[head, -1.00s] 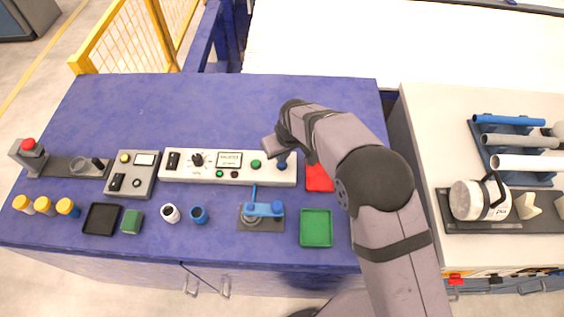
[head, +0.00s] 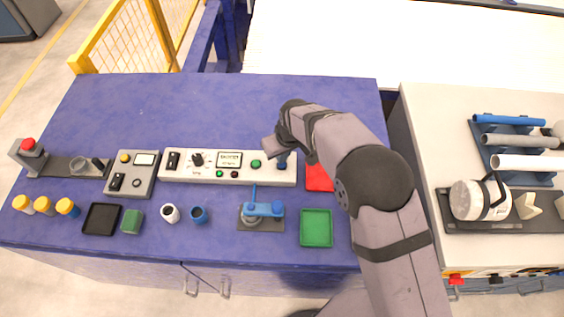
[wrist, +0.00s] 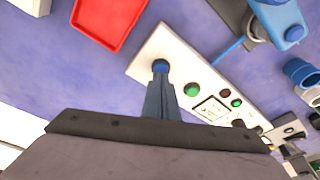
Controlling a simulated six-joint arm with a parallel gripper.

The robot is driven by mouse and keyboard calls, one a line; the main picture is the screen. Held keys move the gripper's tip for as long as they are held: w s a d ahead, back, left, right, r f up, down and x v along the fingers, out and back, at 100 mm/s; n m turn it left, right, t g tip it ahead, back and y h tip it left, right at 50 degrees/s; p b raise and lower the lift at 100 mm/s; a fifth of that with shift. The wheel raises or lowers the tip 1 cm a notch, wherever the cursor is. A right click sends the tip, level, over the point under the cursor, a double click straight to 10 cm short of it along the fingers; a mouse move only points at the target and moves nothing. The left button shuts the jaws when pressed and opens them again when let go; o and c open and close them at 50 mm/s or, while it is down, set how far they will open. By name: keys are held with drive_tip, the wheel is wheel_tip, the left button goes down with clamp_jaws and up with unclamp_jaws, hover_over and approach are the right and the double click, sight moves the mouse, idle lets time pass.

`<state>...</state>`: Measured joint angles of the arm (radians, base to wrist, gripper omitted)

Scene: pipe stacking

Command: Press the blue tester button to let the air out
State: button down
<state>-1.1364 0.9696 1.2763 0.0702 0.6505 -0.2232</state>
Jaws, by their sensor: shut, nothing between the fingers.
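The white tester panel (head: 211,179) lies on the blue bench, with a black switch, a knob, a display, green buttons and a red one. The blue button (wrist: 160,66) is at the panel's end nearest the red tray. In the head view the blue button (head: 282,166) is partly covered by my gripper (head: 283,158). In the wrist view my gripper (wrist: 160,80) has its fingers together and empty, with the tips right at the button's edge. I cannot tell whether they touch it or hover just above it.
The red tray (head: 319,178) lies right of the panel, under my arm. The blue clamp fixture (head: 263,209), green tray (head: 316,228), a white cup (head: 171,213) and a blue cup (head: 199,214) stand in front. The bench behind the panel is clear.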

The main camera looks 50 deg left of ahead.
drive_tip(key=shift+f+b, duration=0.5)
drive_tip(key=shift+f, duration=0.25)
idle(0.5)
drive_tip(key=shift+r, duration=0.15)
wheel_tip(320, 180, up, 7)
drive_tip(key=p, duration=0.4)
idle(0.7)
idle(0.6)
